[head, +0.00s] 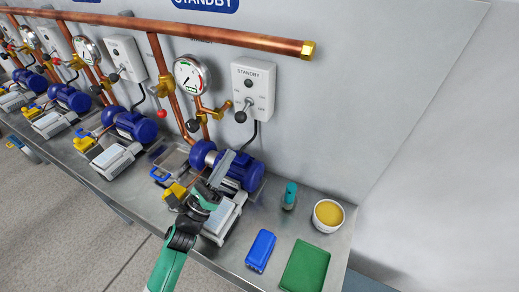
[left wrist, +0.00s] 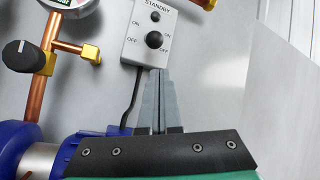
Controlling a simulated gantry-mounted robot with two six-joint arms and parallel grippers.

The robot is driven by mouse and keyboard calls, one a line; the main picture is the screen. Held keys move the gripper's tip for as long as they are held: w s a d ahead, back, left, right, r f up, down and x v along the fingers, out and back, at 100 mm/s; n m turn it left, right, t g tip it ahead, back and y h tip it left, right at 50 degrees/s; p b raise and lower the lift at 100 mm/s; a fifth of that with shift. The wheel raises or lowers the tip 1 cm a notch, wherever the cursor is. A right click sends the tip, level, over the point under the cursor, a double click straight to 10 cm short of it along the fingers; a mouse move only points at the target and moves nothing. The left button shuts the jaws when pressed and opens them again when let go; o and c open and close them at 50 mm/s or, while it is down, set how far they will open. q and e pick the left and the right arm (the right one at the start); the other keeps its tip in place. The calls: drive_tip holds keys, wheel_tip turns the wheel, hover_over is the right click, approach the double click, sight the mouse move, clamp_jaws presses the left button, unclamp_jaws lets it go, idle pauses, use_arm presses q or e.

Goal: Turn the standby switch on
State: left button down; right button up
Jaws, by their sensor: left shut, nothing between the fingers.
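The standby switch box (head: 253,90) is a light grey panel on the back wall, right of a pressure gauge. It also shows in the left wrist view (left wrist: 132,42). Its black ball-ended lever (head: 240,116) sticks out from the lower part of the box; in the left wrist view the round black ball (left wrist: 154,40) faces me. The small round lamp above it looks dark. My left gripper (head: 227,157) is shut and empty, below the box in the head view. In the left wrist view its fingertips (left wrist: 158,71) point up just below the ball, apparently apart from it. My right gripper is not seen.
A gauge (head: 191,75), copper pipes and a brass valve with a black knob (left wrist: 26,54) stand left of the box. A blue pump (head: 242,172) lies below. A bowl (head: 328,215), teal bottle (head: 290,196) and blue and green blocks sit on the bench at right.

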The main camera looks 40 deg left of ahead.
sight(245, 111)
use_arm(q)
drive_tip(key=shift+a+f, duration=0.3)
drive_tip(key=shift+f, duration=0.05)
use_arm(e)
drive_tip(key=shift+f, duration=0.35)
use_arm(q)
drive_tip(key=x, duration=1)
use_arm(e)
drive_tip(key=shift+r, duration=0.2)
use_arm(q)
drive_tip(key=shift+r+p, duration=0.1)
drive_tip(key=shift+p, duration=0.2)
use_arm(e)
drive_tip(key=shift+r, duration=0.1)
